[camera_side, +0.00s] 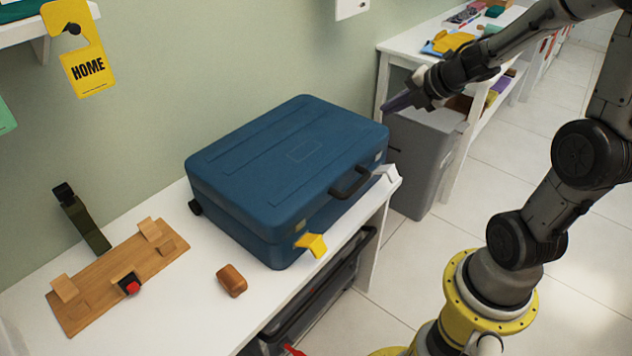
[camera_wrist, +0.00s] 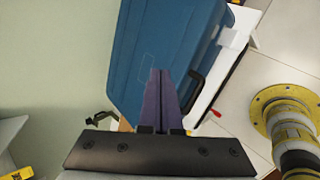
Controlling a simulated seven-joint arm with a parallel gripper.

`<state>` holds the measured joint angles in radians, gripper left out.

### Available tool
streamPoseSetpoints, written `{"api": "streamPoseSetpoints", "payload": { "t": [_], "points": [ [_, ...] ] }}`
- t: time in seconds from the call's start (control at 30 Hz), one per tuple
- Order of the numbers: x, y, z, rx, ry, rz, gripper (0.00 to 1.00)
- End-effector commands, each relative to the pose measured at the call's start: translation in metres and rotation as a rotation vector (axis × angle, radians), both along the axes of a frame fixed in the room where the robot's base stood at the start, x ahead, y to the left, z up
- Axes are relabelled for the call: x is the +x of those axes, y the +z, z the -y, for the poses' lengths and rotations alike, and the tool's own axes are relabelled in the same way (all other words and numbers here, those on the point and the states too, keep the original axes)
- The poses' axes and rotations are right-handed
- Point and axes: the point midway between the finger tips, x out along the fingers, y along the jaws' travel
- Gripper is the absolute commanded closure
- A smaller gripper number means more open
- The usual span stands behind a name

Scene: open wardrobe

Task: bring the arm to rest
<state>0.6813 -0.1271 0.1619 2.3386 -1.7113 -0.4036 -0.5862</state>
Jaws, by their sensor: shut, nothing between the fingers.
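My gripper (camera_side: 397,102) is at the upper right of the side view, held in the air beyond the right end of the blue suitcase and above a grey bin. Its purple fingers are shut with nothing between them. In the wrist view the shut fingers (camera_wrist: 160,100) point toward the suitcase (camera_wrist: 165,45). In the side view the blue suitcase (camera_side: 285,160) lies closed on the white bench, its dark handle facing the front. My gripper does not appear to touch anything.
On the white bench (camera_side: 190,310) are a wooden board (camera_side: 110,275) with blocks, a brown case (camera_side: 231,281) and a dark green strap (camera_side: 85,225). A yellow tag (camera_side: 312,244) is at the suitcase's front. The grey bin (camera_side: 420,160) stands beside a cluttered white table (camera_side: 400,50).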

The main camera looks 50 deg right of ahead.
Motion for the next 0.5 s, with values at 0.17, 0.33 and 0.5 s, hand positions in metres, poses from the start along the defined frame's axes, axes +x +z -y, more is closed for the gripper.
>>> {"api": "streamPoseSetpoints", "payload": {
  "t": [0.17, 0.33, 0.5],
  "points": [
    [0.013, 0.085, -0.045, 0.061, -0.198, 0.242, 1.00],
    [-0.013, 0.126, -0.071, 0.283, -0.442, 0.374, 1.00],
    [-0.057, 0.128, -0.094, 0.589, -0.700, 0.368, 1.00]
  ]
}}
